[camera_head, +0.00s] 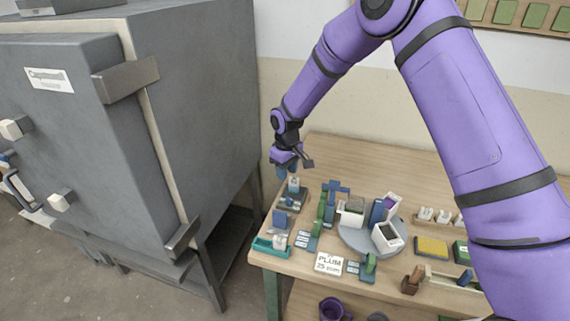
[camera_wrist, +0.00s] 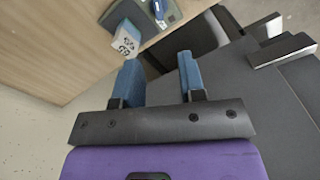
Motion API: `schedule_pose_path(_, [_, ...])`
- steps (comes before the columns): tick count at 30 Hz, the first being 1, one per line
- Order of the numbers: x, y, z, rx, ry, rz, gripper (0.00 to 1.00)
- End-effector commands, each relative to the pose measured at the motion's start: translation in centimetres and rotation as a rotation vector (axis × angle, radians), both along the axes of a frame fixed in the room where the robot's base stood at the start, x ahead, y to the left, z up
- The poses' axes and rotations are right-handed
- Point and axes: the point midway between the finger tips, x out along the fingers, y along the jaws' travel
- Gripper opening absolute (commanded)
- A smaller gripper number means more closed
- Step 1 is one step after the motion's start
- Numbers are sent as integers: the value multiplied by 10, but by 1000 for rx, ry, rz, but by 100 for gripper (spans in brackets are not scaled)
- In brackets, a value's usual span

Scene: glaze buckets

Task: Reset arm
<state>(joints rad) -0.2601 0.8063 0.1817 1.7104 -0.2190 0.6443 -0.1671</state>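My purple arm reaches in from the right over the wooden table (camera_head: 345,158). My gripper (camera_head: 287,172) hangs above the table's far left corner, close to the grey kiln-like cabinet. In the wrist view, the two blue fingers of my gripper (camera_wrist: 159,80) stand apart with nothing between them. Just below it is a small grey device with a white block on top (camera_head: 293,186). The white block with dark markings also shows beyond the fingers in the wrist view (camera_wrist: 126,40). I cannot tell the exact height of the gap between fingers and block.
The large grey cabinet (camera_head: 205,90) stands close on the left. A round grey turntable (camera_head: 350,238) with white containers stands mid-table. The back of the table is clear.

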Motion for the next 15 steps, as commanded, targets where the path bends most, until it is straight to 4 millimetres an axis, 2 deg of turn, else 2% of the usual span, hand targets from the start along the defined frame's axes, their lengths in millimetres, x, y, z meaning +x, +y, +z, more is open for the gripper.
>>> schedule_pose_path(4, [0, -1, 3, 0, -3, -2, 37])
schedule_pose_path(7, [-1, -7, 19, -1, -14, -15, 37])
schedule_pose_path(11, [-6, -25, 62, -3, -45, -53, 37])
schedule_pose_path(15, [-20, -50, 116, -4, -84, -103, 37])
